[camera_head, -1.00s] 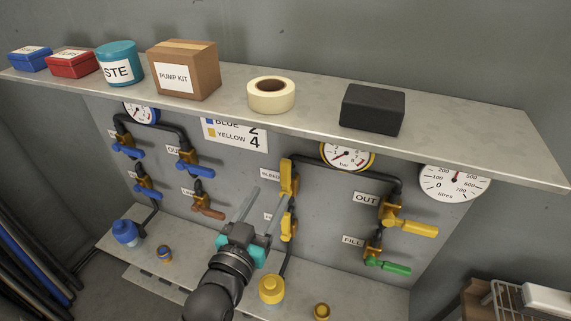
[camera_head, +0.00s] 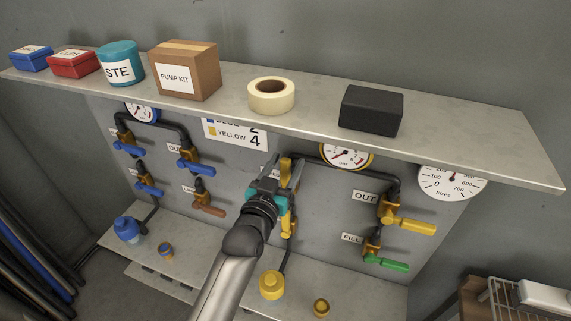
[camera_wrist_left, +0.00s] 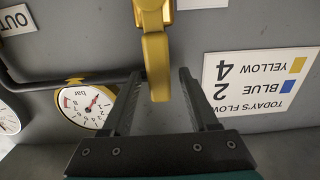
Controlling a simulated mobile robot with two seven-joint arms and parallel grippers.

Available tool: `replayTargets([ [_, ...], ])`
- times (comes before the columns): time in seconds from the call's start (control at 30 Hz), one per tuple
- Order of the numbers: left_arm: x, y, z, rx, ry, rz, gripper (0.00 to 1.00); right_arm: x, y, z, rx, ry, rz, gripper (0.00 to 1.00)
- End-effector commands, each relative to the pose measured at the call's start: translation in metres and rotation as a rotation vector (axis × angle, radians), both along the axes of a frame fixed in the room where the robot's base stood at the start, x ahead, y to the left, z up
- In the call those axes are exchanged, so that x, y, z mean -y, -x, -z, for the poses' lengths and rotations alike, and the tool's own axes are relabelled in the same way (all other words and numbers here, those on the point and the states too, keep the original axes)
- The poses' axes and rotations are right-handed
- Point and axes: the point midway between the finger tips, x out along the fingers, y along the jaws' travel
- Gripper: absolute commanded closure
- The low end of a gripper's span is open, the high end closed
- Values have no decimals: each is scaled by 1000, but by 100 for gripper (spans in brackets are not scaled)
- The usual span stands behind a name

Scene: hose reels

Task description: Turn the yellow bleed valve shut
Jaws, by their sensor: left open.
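The yellow bleed valve (camera_head: 286,166) is on the grey wall panel, partly hidden behind my left gripper. In the left wrist view its flat yellow handle (camera_wrist_left: 156,68) reaches down from the valve body between my fingers. My left gripper (camera_head: 280,172) is open at the valve, with one finger on each side of the handle. In the wrist view the gripper (camera_wrist_left: 159,76) shows a gap on both sides of the handle, narrower on the left. My right gripper is not in view.
A shelf (camera_head: 215,98) juts out above the valves. A second yellow valve (camera_head: 288,224) sits just below. A black pipe (camera_head: 375,176) and a yellow-rimmed gauge (camera_head: 346,156) lie to the right. The OUT valve (camera_head: 408,222) and green-handled FILL valve (camera_head: 387,263) are farther right.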

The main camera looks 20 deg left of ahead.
Motion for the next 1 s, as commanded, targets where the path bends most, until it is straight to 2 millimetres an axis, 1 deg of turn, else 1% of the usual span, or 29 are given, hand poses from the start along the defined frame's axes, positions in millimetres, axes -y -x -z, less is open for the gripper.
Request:
replayTargets([
  [0.17,0,0,0,0,1,0,40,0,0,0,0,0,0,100],
  [0.27,0,0,0,0,1,0,50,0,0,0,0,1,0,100],
  [0.7,0,0,0,0,1,0,100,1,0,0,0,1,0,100],
  [1.0,0,0,0,0,0,0,100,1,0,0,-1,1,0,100],
])
